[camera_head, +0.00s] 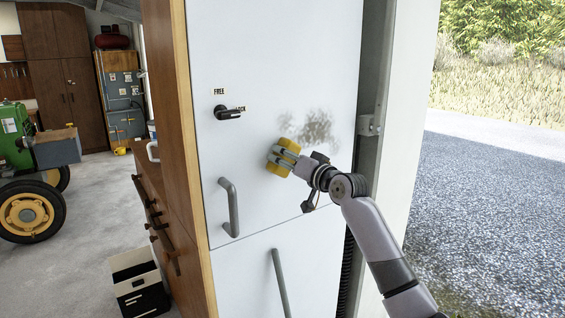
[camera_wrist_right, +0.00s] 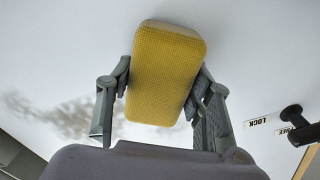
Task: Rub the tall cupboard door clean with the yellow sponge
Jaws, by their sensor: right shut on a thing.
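The tall cupboard door (camera_head: 285,60) is white, with a grey smudge (camera_head: 318,127) on its right half. The smudge also shows at the left in the right wrist view (camera_wrist_right: 65,115). My right gripper (camera_head: 283,158) is shut on the yellow sponge (camera_head: 287,147), just below and left of the smudge. In the right wrist view the sponge (camera_wrist_right: 165,75) sits between the two fingers, its far end at or close to the door; I cannot tell if it touches. My left gripper is not in view.
A black latch knob (camera_head: 228,113) with FREE and LOCK labels and a grey handle (camera_head: 230,207) stick out at the door's left. A lower door with a long handle (camera_head: 281,283) is below. A box (camera_head: 138,285) stands on the floor; a green tractor (camera_head: 30,160) is far left.

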